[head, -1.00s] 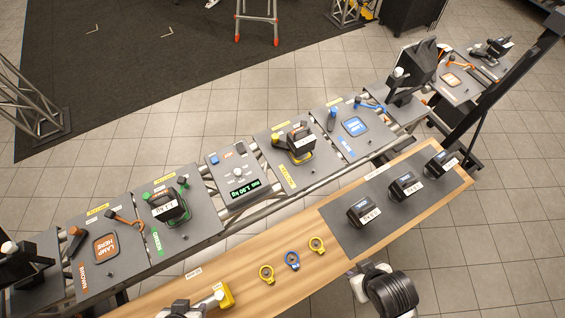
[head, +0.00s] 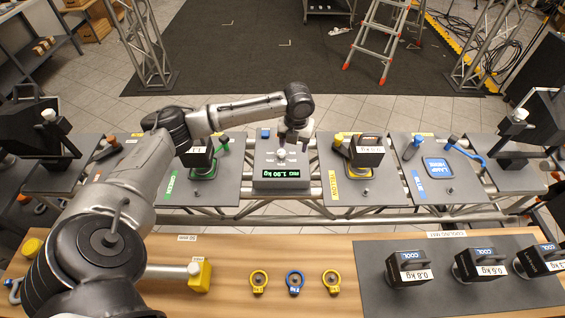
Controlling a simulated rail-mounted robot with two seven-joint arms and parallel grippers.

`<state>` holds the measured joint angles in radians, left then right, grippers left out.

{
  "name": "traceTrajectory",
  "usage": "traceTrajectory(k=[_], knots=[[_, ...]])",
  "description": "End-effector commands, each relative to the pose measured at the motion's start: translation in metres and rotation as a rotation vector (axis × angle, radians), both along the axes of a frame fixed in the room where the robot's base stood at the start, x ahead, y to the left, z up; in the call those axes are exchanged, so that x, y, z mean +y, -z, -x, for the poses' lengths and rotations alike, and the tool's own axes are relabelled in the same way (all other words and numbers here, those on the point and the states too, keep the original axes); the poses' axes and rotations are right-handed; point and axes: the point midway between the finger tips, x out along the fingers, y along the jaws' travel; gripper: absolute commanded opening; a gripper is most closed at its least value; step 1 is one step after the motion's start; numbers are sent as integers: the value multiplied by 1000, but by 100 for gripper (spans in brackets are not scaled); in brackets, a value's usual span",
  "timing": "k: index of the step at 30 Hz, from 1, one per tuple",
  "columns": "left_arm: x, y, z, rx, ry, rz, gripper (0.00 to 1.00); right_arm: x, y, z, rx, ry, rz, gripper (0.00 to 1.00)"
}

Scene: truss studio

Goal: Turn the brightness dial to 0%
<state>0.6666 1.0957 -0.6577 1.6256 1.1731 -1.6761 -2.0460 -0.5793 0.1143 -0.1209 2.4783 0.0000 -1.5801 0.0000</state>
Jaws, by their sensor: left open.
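A grey control box (head: 266,182) sits in the middle of the truss row. A small pale round dial (head: 281,153) is on its top face. A black display (head: 282,174) on its front edge shows green text that seems to read 1.90 kg. My left gripper (head: 293,143) is open and empty, its fingers pointing down at the far right part of the box, close to the dial. I cannot tell whether a finger touches the dial. The dial's marks are too small to read. My right gripper is out of view.
A black lamp on the green panel (head: 225,186) stands left of the box, and one on the yellow panel (head: 345,190) stands right. A wooden bench (head: 220,245) in front holds several rings and weights. My left arm covers the bench's left part.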

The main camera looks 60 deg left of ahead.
Motion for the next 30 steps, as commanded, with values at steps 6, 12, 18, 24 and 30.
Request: traceTrajectory(k=[6,12,18,24,30], knots=[[57,-25,0,-5,92,25,60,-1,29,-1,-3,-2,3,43],[70,-24,3,-6,123,39,60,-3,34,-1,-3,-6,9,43],[70,8,3,-5,124,40,60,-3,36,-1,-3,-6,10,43],[70,46,3,-5,123,40,60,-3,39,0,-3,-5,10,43],[69,77,3,-6,124,39,60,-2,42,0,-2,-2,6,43]])
